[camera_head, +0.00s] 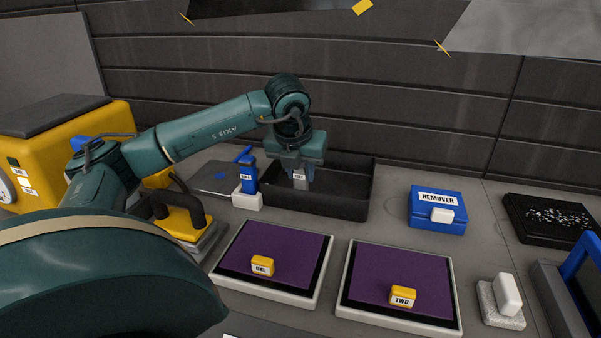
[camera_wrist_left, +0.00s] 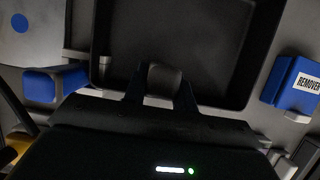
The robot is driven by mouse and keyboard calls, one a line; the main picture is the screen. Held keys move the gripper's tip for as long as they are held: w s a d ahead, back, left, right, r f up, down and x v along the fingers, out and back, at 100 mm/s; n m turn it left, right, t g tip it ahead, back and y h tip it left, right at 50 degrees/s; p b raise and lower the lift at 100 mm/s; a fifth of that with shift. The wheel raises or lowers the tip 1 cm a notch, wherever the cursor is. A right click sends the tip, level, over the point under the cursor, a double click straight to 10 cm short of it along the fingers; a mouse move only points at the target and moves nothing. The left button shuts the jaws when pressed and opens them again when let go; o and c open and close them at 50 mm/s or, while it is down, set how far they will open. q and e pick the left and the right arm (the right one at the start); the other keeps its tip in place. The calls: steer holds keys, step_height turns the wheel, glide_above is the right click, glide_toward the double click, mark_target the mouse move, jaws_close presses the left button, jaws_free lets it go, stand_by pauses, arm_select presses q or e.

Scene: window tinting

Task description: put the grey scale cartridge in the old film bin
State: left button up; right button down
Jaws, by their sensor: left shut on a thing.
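My left gripper (camera_head: 299,171) is shut on the grey scale cartridge (camera_head: 300,183), a small grey block with a white label. The cartridge is at the left part of the old film bin (camera_head: 345,208), a black open tray against the back wall. I cannot tell whether it touches the bin's floor. In the left wrist view the cartridge (camera_wrist_left: 164,80) sits between the two dark fingers (camera_wrist_left: 162,92), with the bin's interior and rim (camera_wrist_left: 232,104) around and beyond it. My right gripper is not in view.
A blue cartridge (camera_head: 248,176) stands in a white holder (camera_head: 247,199) left of the bin. A blue REMOVER box (camera_head: 437,212) is to the right. Two purple-topped trays (camera_head: 297,302) with yellow tags ONE (camera_head: 262,265) and TWO (camera_head: 403,296) lie in front.

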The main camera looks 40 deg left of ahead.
arm_select(q)
steer(key=shift+f, duration=0.15)
steer(key=shift+f, duration=0.1)
steer(key=o, duration=1)
steer(key=p+v, duration=0.1)
steer(key=v, duration=1.1)
steer(key=shift+s, duration=0.1)
